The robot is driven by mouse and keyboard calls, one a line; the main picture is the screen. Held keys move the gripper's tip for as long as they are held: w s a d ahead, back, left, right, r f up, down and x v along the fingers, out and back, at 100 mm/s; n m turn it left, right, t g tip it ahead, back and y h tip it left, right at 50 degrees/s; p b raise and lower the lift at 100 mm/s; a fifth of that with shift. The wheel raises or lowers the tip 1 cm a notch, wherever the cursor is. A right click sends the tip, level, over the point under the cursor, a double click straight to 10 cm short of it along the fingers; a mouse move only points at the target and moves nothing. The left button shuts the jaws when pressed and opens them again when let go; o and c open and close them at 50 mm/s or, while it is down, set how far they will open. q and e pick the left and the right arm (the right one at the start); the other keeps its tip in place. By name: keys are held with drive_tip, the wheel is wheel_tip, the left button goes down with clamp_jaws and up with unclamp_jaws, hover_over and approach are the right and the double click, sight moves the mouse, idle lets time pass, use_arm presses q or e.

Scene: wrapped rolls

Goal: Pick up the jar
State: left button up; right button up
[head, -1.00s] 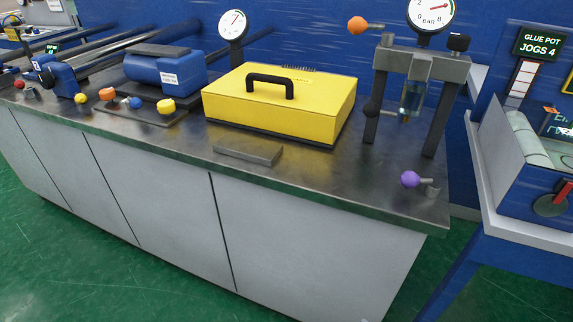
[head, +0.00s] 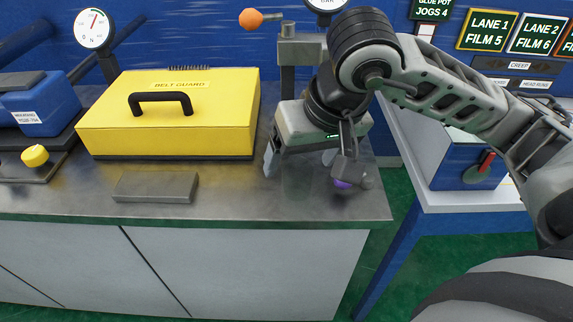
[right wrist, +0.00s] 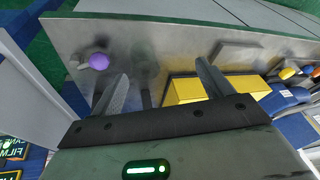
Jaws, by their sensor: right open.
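My right gripper (head: 300,166) points down over the right end of the counter, its two fingers apart. In the right wrist view the fingers (right wrist: 161,70) are spread with a gap between them. A faint, see-through shape that looks like the glass jar (head: 297,183) shows below and between the fingers. In the right wrist view it is a pale round outline (right wrist: 144,60) ahead of the gap, apart from both fingers. Its edges are hard to make out. My left gripper is not in view.
A metal frame (head: 300,50) stands behind the gripper, partly hidden by my arm. A purple knob (head: 342,184) sits near the counter's right edge. A yellow belt guard box (head: 170,115) and a flat grey block (head: 156,187) lie to the left.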

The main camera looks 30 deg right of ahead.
drive_tip(key=w+d+t+h, duration=0.1)
drive_tip(key=w+d+h, duration=0.1)
drive_tip(key=d, duration=0.1)
drive_tip(key=b, duration=0.6)
approach(296, 174)
drive_tip(key=f, duration=0.1)
drive_tip(key=shift+w+a+f, duration=0.1)
drive_tip(key=shift+a+f, duration=0.25)
drive_tip(key=shift+f, duration=0.4)
drive_tip(key=b+x, duration=0.2)
drive_tip(key=x, duration=0.2)
drive_tip(key=shift+f, duration=0.25)
drive_tip(key=shift+w+f+b, duration=0.2)
drive_tip(key=shift+f+b, duration=0.05)
drive_tip(key=shift+b, duration=0.1)
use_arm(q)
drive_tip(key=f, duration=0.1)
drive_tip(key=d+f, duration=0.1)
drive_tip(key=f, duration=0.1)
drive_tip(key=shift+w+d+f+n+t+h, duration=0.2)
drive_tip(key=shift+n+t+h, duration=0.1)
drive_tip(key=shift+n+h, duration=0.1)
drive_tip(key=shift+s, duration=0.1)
use_arm(e)
drive_tip(key=shift+r, duration=0.1)
drive_tip(key=c, duration=1.1)
